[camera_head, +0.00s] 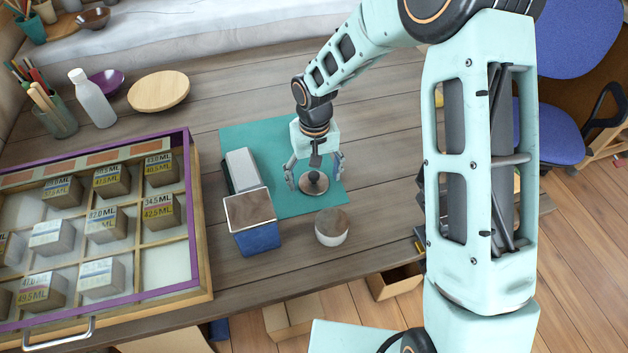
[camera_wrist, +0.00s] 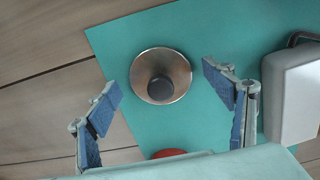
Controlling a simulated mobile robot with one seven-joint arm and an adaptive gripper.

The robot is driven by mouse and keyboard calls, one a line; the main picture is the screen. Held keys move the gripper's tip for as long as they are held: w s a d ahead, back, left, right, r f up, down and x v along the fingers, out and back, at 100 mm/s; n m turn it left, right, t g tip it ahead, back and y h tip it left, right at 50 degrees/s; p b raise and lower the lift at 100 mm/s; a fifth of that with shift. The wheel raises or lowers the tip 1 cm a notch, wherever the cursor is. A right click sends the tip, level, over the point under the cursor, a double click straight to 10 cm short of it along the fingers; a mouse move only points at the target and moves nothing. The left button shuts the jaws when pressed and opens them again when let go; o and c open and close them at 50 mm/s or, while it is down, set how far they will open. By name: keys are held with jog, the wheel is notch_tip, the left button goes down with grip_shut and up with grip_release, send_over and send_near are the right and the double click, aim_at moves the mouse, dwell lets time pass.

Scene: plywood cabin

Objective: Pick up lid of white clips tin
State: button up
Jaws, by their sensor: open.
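A round metallic lid (camera_head: 314,186) with a dark knob lies on the teal mat (camera_head: 240,133); it also shows in the wrist view (camera_wrist: 181,80). My gripper (camera_head: 314,174) is open above it, one finger to each side. In the wrist view the lid lies between and slightly beyond the fingers of my gripper (camera_wrist: 161,88), apart from both. I cannot tell whether that top is a cover or the inside.
A blue box (camera_head: 257,240) and a white-topped block (camera_head: 241,168) stand left of the lid. A purple-edged compartment case (camera_head: 192,215) fills the left. A red thing (camera_wrist: 168,153) shows partly at the wrist view's bottom. The wooden table is clear to the right.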

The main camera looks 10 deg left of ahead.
jog(key=shift+c, duration=0.3)
jog(key=c, duration=1)
